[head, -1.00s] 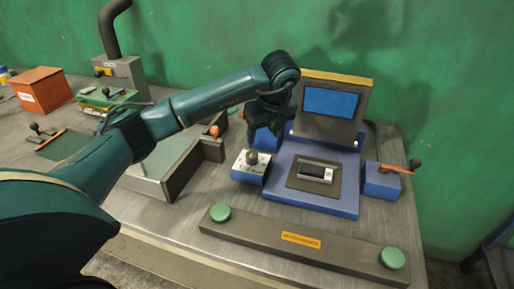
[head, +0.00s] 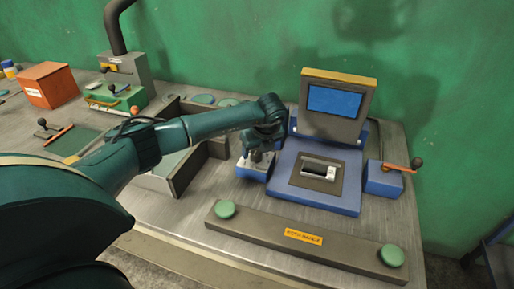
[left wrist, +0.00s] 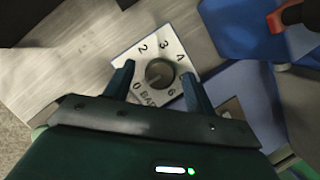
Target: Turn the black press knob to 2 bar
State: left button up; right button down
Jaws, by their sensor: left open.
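The dark press knob (left wrist: 159,73) sits on a pale dial plate (left wrist: 150,48) marked 0, 2, 3, 4, 6 and BAR in the left wrist view. Which number the knob points at is not clear. My left gripper (left wrist: 158,70) is open, with one finger on each side of the knob; I cannot tell whether they touch it. In the head view my left gripper (head: 258,158) is over the blue dial box (head: 251,175) and mostly hides the knob. My right gripper is not in view.
The blue press (head: 307,197) with its raised screen (head: 335,100) stands right of the dial box. An orange-handled lever (head: 400,167) is further right. A bar with two green buttons (head: 225,209) lies in front. A grey-walled tray (head: 185,172) is close on the left.

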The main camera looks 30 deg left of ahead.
pick_arm(q)
jog(key=shift+f, duration=0.15)
jog(key=shift+c, duration=0.4)
jog(key=c, duration=0.9)
jog(key=shift+m, duration=0.3)
